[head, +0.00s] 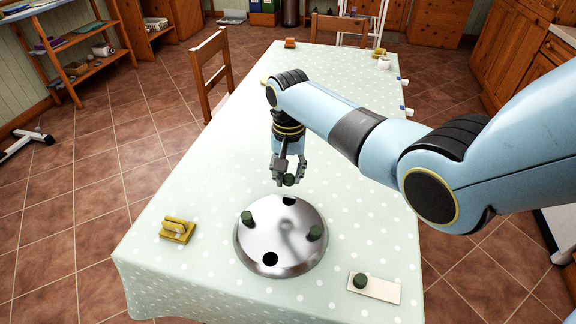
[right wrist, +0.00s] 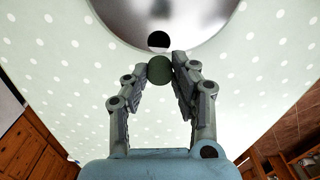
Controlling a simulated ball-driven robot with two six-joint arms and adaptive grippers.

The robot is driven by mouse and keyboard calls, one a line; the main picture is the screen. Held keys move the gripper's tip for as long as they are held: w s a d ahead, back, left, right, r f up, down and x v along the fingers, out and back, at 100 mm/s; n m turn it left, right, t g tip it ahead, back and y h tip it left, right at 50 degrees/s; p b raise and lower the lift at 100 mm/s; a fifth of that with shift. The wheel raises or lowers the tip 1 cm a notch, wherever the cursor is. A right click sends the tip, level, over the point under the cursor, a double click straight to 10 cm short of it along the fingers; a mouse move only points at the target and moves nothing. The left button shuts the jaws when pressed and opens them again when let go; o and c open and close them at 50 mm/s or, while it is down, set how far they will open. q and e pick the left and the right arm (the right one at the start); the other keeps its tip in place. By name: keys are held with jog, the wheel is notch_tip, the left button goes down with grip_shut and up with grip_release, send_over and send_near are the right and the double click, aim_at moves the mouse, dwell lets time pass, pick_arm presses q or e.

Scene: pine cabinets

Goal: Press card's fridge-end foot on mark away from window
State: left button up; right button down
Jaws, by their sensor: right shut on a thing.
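My right gripper (head: 289,178) is shut on a small dark green rubber foot (head: 289,181), held just beyond the far edge of an upturned shiny metal bowl (head: 290,235). In the right wrist view the foot (right wrist: 160,70) sits between the fingertips, close to a black mark (right wrist: 158,40) near the bowl's rim. The bowl shows this far black mark (head: 289,201) and a near one (head: 270,259). Two green feet stand on it, left (head: 247,217) and right (head: 315,232). Another green foot (head: 360,281) sits on a white card (head: 385,290). My left gripper is out of view.
The bowl rests on a long table (head: 210,275) with a pale dotted cloth. A yellow object (head: 178,229) lies left of the bowl. Small items, including a white cup (head: 383,63), stand at the table's far end. Chairs (head: 212,70) stand beside it.

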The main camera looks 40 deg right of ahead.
jog(key=shift+s+a+r, duration=0.1)
jog(key=shift+s+r, duration=0.05)
jog(key=shift+r, duration=0.3)
jog(key=shift+p, duration=0.4)
jog(key=shift+f, duration=0.2)
jog(key=b, duration=0.3)
send_over(289, 200)
notch_tip(289, 200, down, 4)
jog(key=shift+f, duration=0.2)
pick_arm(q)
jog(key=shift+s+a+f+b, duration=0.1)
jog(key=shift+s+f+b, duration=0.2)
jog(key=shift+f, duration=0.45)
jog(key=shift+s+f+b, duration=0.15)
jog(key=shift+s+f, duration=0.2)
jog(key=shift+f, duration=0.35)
pick_arm(e)
jog(key=shift+f, duration=0.45)
pick_arm(q)
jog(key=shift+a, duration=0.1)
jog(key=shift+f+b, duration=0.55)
jog(key=shift+b, duration=0.1)
pick_arm(e)
jog(key=shift+f, duration=0.9)
